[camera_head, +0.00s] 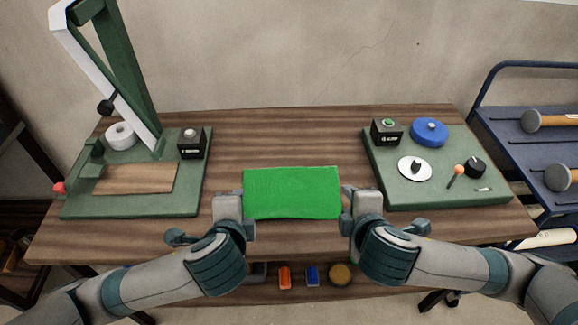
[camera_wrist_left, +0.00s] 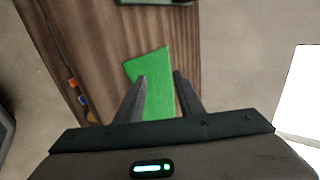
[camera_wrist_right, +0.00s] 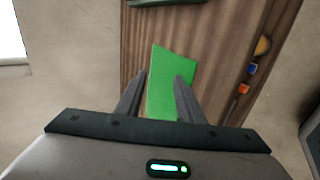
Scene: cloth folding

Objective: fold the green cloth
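The green cloth (camera_head: 291,192) lies flat as a rectangle on the wooden table, between my two grippers. My left gripper (camera_head: 243,216) is at its left end, near the front left corner. My right gripper (camera_head: 347,212) is at its right end, near the front right corner. In the left wrist view the cloth (camera_wrist_left: 155,85) shows between and beyond the parted fingers (camera_wrist_left: 160,78). In the right wrist view the cloth (camera_wrist_right: 170,85) likewise shows between the parted fingers (camera_wrist_right: 160,78). Both grippers look open. I cannot tell whether any finger touches the cloth.
A green fixture board (camera_head: 190,207) with a tall frame stands at the left. Another green board (camera_head: 440,190) with a blue disc (camera_head: 430,131) and small parts lies at the right. A blue rack (camera_head: 500,120) stands further right. The table (camera_head: 285,135) behind the cloth is clear.

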